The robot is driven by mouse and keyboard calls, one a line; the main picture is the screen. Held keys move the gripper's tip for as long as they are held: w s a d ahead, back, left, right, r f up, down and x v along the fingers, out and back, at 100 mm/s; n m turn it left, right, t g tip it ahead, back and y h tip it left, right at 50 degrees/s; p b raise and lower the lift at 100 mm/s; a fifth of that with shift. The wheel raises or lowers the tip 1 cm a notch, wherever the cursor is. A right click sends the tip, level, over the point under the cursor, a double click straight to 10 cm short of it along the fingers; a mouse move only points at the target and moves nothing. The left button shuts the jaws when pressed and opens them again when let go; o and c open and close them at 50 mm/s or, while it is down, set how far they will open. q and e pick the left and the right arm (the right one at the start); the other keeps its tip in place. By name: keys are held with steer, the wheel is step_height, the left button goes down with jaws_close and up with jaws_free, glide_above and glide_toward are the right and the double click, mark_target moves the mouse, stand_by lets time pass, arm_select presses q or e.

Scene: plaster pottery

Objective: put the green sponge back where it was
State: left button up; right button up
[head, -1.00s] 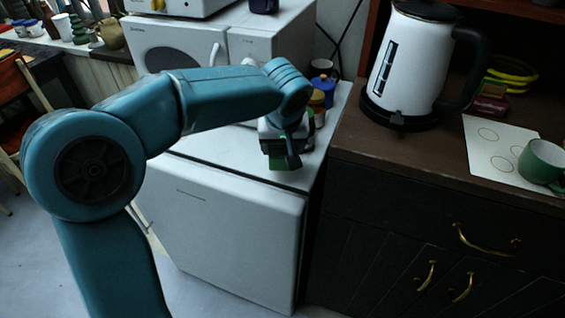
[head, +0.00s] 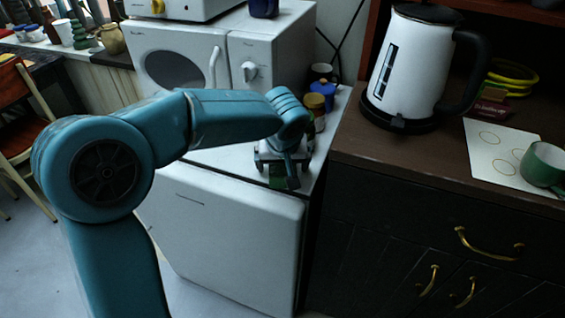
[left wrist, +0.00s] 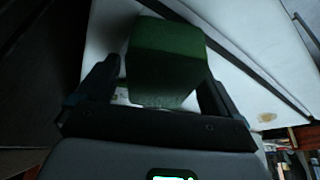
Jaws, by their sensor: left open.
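The green sponge (left wrist: 165,62) is a dark green block in the left wrist view. It lies in front of and between the two fingers of my left gripper (left wrist: 160,92), with a narrow gap at the left finger. In the head view my left gripper (head: 283,176) is low over the front edge of the small white fridge's top (head: 225,158). A little of the green sponge (head: 278,183) shows under it. The gripper is open; whether a finger touches the sponge I cannot tell. My right gripper is not in view.
Jars, one with a blue lid (head: 322,90), stand close behind the gripper on the fridge top. A white microwave (head: 180,55) stands behind. To the right, a dark counter (head: 420,150) holds a white kettle (head: 410,65) and a green mug (head: 543,163).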

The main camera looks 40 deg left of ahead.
arm_select(q)
steer(key=p+v, duration=0.1)
steer(key=v, duration=1.1)
steer(key=shift+p, duration=0.4)
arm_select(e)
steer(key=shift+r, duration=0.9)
